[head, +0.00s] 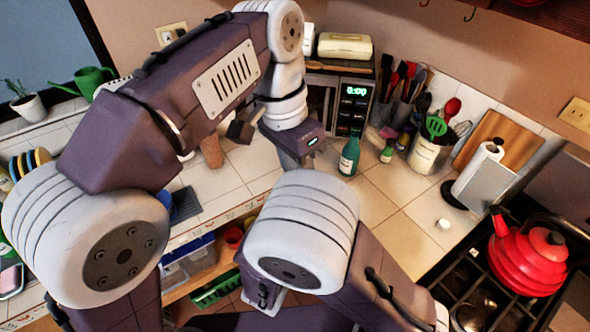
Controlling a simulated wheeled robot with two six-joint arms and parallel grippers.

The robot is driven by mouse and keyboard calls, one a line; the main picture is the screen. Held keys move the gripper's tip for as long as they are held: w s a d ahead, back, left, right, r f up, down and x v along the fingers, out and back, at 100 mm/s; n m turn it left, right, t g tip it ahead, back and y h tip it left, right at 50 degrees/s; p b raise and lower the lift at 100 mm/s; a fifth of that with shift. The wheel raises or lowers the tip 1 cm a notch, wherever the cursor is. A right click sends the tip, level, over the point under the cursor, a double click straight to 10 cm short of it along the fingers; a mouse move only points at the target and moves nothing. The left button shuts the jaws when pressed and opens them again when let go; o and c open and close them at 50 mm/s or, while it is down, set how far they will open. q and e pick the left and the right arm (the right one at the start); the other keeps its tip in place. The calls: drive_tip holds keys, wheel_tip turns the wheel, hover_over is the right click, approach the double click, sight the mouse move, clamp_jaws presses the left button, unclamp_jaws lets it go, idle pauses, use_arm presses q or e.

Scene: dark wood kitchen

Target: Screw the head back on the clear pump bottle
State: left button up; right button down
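My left arm reaches up over the counter and bends down to my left gripper (268,140), in front of the microwave. A dark finger shows at its left side; the rest of the fingers is hidden behind the gripper body and wrist, so what lies between them cannot be seen. I cannot make out the clear pump bottle or its head with certainty. A small white round piece (443,224) lies on the tiles left of the stove; it is too small to identify. My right arm crosses the lower middle, and its gripper is not visible.
A green bottle (349,156) and a small jar (387,152) stand by the microwave (354,108). Utensil crocks (427,155), a paper towel holder (476,178) and a red kettle (527,256) on the stove are at the right. The tiles around the white piece are clear.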

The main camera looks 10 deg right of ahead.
use_arm(q)
drive_tip(key=n, duration=0.3)
drive_tip(key=r+n, duration=0.1)
drive_tip(key=n, duration=0.2)
drive_tip(key=s+n, duration=0.1)
drive_tip(key=n, duration=0.2)
drive_tip(key=shift+a+r, duration=0.35)
drive_tip(key=shift+r, duration=0.05)
drive_tip(key=shift+f, duration=0.1)
drive_tip(key=f, duration=0.4)
drive_tip(key=d+f, duration=0.1)
drive_tip(key=f, duration=0.2)
drive_tip(key=d+f, duration=0.1)
drive_tip(key=f, duration=0.3)
drive_tip(key=shift+s+d+f, duration=0.15)
drive_tip(key=shift+s+f, duration=0.05)
drive_tip(key=shift+f, duration=0.1)
clamp_jaws()
